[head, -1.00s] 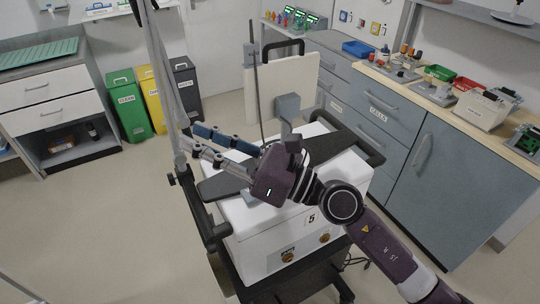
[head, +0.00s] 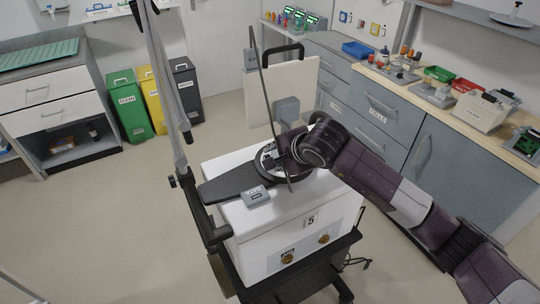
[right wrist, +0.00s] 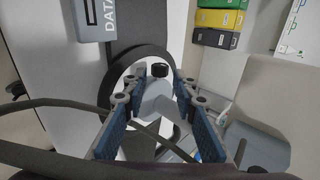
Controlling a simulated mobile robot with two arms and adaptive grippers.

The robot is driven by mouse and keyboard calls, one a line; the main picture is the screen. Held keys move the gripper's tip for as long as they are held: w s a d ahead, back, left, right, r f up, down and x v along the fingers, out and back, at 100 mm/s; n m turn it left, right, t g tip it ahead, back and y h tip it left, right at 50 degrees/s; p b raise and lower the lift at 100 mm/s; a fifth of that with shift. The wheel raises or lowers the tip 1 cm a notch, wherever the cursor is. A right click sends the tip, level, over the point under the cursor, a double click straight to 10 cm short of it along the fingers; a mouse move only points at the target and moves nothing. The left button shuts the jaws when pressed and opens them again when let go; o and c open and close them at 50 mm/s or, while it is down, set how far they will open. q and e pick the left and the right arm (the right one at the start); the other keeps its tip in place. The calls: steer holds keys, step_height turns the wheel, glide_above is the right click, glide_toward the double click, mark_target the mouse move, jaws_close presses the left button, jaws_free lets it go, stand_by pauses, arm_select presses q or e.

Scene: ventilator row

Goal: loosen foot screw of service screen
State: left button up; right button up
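A cream upright panel (head: 284,85), apparently the service screen, stands behind a white unit marked 5 (head: 285,233). In the right wrist view a black round knob (right wrist: 160,70) sits by a grey-blue piece (right wrist: 160,100); it may be the foot screw, but I cannot be sure. My right gripper (right wrist: 157,90) is open, its blue-padded fingers spread to either side, with the knob seen between them, apparently beyond the tips. I see no contact. In the head view this gripper (head: 272,156) is over the unit's top, largely hidden by its wrist. My left gripper is not in view.
A dark ring (right wrist: 126,65) and a grey DATA box (head: 257,195) are on the unit's top. A thin dark rod or cable (head: 264,88) rises close to my right gripper. A grey pole (head: 165,80) stands left. The floor at left is clear.

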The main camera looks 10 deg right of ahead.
steer(key=shift+p+x, duration=0.3)
steer(key=shift+x, duration=1.35)
steer(key=shift+c, duration=0.6)
jaws_close()
